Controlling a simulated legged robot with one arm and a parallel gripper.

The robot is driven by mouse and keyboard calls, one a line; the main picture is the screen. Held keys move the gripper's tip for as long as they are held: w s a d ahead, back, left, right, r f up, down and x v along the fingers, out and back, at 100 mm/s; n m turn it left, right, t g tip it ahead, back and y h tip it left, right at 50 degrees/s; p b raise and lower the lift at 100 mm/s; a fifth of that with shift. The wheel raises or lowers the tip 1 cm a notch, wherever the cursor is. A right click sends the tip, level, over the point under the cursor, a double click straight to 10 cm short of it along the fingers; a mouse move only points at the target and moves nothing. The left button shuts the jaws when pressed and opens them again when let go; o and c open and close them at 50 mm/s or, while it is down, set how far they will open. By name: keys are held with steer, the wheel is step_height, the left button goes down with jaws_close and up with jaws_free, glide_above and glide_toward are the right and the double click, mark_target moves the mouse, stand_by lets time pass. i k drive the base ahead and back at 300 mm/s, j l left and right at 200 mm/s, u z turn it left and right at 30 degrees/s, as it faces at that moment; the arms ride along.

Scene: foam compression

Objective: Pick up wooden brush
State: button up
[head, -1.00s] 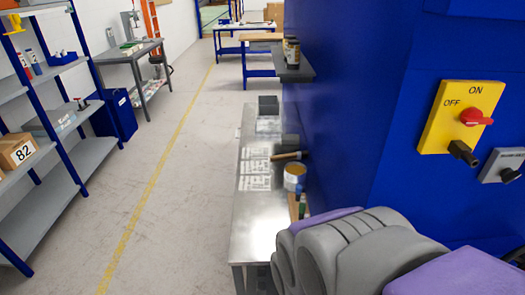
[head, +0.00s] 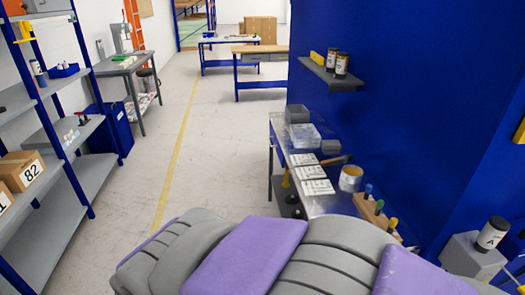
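A small item with a brown wooden handle (head: 337,160) lies on the metal workbench (head: 283,155) along the blue wall, just behind a yellow-and-white can. It may be the wooden brush, but it is too small to tell for sure. My gripper is not in view; only grey and purple parts of my own body fill the bottom of the head view. They hide the near end of the workbench.
On the bench are the can (head: 350,178), printed cards (head: 311,173), a clear box (head: 304,136) and a wooden block with coloured handles (head: 374,210). A wall shelf (head: 330,75) holds jars. Blue-framed shelving (head: 70,150) stands left. The floor (head: 215,165) between is clear.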

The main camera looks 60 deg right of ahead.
mark_target(350, 156)
steer(key=i+j+z, duration=0.1)
steer(key=i+z, duration=0.2)
steer(key=i, duration=0.15)
steer(key=i+j+z, duration=0.3)
steer(key=i, duration=0.15)
steer(key=i+l+z, duration=0.15)
steer(key=z, duration=0.3)
steer(key=i+z, duration=0.3)
steer(key=z, duration=0.15)
steer(key=i+z, duration=0.2)
steer(key=z, duration=0.3)
steer(key=i+j+z, duration=0.1)
steer(key=z, duration=0.35)
steer(key=i+l+z, duration=0.15)
steer(key=i+z, duration=0.2)
steer(key=i, duration=0.15)
steer(key=i+z, duration=0.35)
steer(key=i, duration=0.2)
